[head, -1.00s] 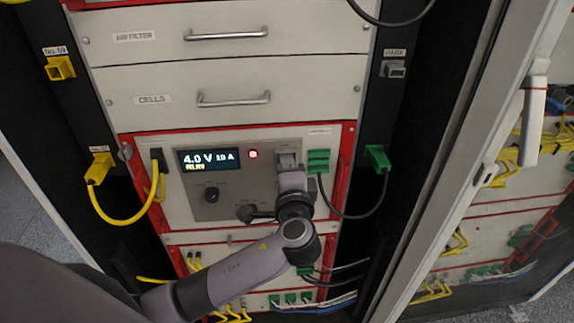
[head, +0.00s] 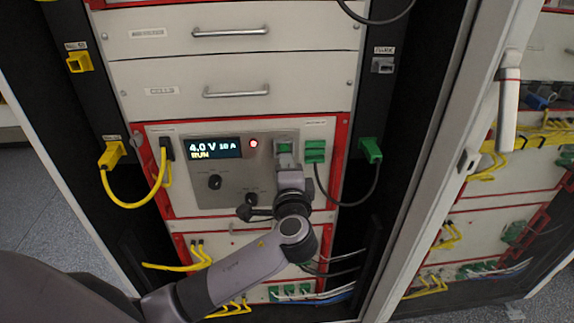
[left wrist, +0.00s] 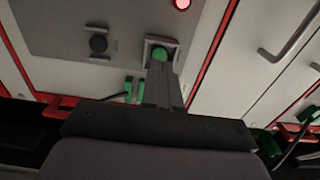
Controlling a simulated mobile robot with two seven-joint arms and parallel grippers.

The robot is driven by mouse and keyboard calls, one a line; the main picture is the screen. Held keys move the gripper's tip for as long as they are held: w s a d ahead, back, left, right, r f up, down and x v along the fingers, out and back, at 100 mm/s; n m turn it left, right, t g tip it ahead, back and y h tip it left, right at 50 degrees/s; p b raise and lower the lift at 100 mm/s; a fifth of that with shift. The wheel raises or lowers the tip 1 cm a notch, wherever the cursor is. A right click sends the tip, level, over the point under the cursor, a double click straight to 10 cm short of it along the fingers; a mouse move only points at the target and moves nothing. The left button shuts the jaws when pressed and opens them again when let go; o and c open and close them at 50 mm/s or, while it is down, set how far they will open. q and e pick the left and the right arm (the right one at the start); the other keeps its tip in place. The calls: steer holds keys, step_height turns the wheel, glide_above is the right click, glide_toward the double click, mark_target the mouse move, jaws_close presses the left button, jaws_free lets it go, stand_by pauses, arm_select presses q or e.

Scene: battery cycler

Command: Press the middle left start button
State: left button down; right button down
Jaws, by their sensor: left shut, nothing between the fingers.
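The start button is a green square (head: 284,149) on the grey cycler panel (head: 232,182), right of the lit red light (head: 253,143). The display (head: 214,149) reads 4.0 V with RUN below. My left gripper (head: 287,166) is shut and empty, with its tips just below the green button in the head view. In the left wrist view the shut fingers (left wrist: 161,72) lie in line with the green button (left wrist: 160,53) and hide its lower part. I cannot tell whether they touch it. My right gripper is in neither view.
Black knobs (head: 215,182) sit on the panel. Yellow cables (head: 133,201) loop at the left. A green plug (head: 370,150) with a black cable hangs at the right. Drawer handles (head: 236,92) stick out above. An open cabinet door edge (head: 428,190) stands to the right.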

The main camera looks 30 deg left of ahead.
arm_select(q)
steer(key=b+v, duration=0.1)
steer(key=v, duration=0.8)
steer(key=shift+s+d, duration=0.25)
steer(key=shift+s, duration=0.1)
